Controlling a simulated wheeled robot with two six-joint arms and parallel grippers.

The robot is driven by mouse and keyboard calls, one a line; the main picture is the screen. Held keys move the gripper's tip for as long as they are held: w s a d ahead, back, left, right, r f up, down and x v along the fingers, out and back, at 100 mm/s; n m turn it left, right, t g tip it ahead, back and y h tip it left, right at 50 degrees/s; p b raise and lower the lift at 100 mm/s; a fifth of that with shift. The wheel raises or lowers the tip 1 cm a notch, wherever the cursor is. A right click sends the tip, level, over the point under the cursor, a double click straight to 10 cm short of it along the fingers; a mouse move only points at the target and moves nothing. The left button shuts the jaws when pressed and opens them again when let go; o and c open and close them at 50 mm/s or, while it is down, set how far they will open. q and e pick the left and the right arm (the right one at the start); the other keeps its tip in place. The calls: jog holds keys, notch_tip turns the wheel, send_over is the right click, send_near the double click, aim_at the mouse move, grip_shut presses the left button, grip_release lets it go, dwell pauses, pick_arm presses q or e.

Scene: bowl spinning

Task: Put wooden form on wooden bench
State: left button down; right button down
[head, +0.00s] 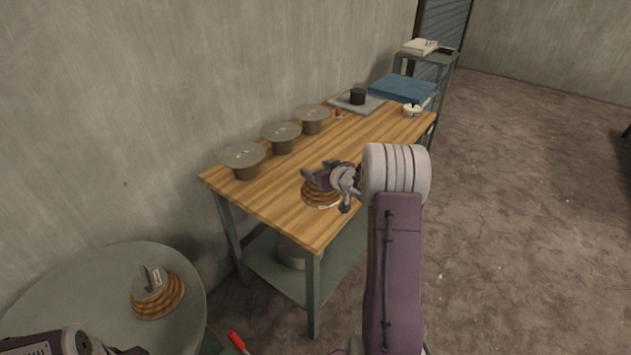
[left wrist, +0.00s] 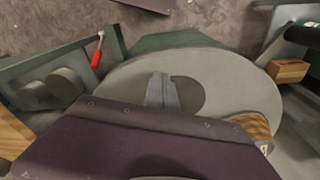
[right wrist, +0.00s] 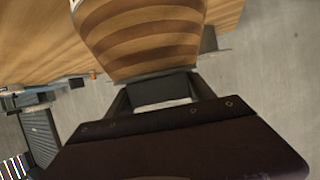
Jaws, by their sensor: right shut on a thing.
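A round wooden form (head: 322,197) with striped layers is at the front edge of the wooden bench (head: 282,212), in the head view. My right gripper (head: 330,178) is shut on it. I cannot tell whether the form touches the bench top. In the right wrist view the form (right wrist: 150,38) fills the space between and beyond the fingers, over the bench top (right wrist: 40,45). Another wooden form (head: 160,302), with a grey piece on top, sits on a round grey table (head: 60,285). My left gripper (left wrist: 162,92) appears shut and empty over that table.
Several grey round-topped stands (head: 242,156) line the bench's wall side. A red-handled tool (head: 237,341) is below. The bench's middle is clear.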

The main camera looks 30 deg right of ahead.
pick_arm(q)
jog(key=shift+f, duration=0.35)
pick_arm(e)
jog(key=w, duration=0.1)
jog(key=w+a+f, duration=0.1)
jog(key=w+f, duration=0.1)
jog(key=shift+w+a, duration=0.25)
jog(key=shift+a, duration=0.15)
pick_arm(q)
jog(key=shift+s+f+b, duration=0.1)
jog(key=shift+f+b, duration=0.5)
jog(key=shift+b, duration=0.25)
pick_arm(e)
notch_tip(320, 180, down, 4)
jog(key=shift+f, duration=0.1)
jog(key=shift+c, duration=1.9)
grip_release()
jog(key=shift+s+f, duration=0.1)
jog(key=shift+f, duration=0.05)
